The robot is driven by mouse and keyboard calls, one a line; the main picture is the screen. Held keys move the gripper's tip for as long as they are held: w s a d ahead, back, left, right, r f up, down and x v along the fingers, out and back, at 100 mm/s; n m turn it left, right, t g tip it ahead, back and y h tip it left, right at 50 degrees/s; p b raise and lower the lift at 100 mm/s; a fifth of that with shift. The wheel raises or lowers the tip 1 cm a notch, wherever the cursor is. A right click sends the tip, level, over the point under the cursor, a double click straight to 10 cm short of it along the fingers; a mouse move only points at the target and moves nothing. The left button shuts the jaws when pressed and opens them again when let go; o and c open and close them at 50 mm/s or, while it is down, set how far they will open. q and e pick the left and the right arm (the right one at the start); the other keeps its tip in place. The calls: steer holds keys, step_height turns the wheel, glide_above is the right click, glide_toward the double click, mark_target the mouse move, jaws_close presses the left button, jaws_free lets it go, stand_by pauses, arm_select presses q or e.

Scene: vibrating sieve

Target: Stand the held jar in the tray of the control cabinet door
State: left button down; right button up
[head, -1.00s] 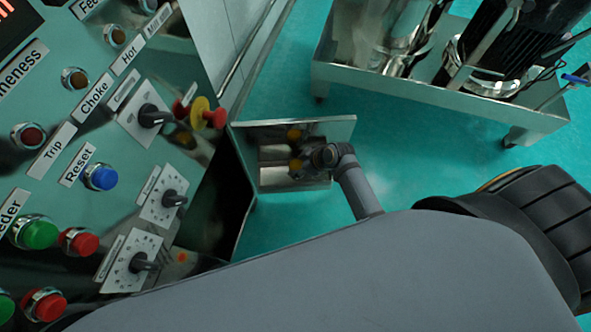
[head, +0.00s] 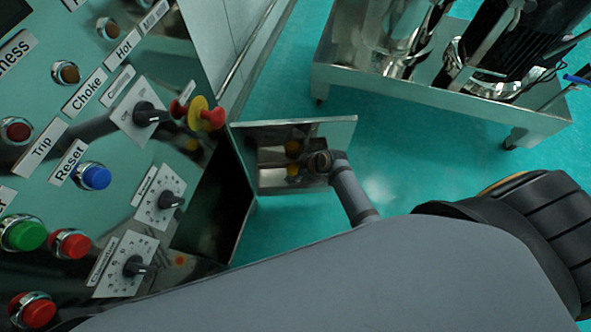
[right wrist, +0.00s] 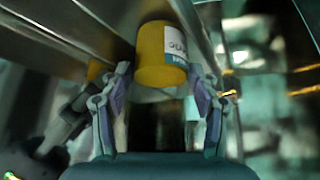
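The jar (right wrist: 163,60) is yellow with a white and teal label. In the right wrist view it lies at and just beyond the fingertips of my right gripper (right wrist: 160,70), whose fingers are spread with a gap beside the jar. In the head view two yellow patches show at the shiny metal tray (head: 342,135) of the cabinet door; one looks like a reflection, and I cannot tell which. My right gripper (head: 318,162) is at the right of these patches, small and partly unclear. The jar's contact with the tray floor is hidden.
The control cabinet door (head: 110,130) with buttons, knobs and a red-yellow emergency stop (head: 206,117) stands close at the left. A steel machine stand (head: 440,98) is at the upper right. Open teal floor (head: 400,150) lies between.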

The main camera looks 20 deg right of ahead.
steer(key=shift+r, duration=0.1)
steer(key=shift+s+d+r, duration=0.15)
steer(key=shift+r, duration=0.15)
steer(key=p+v, duration=0.3)
steer(key=v, duration=0.8)
steer(key=shift+r, duration=0.15)
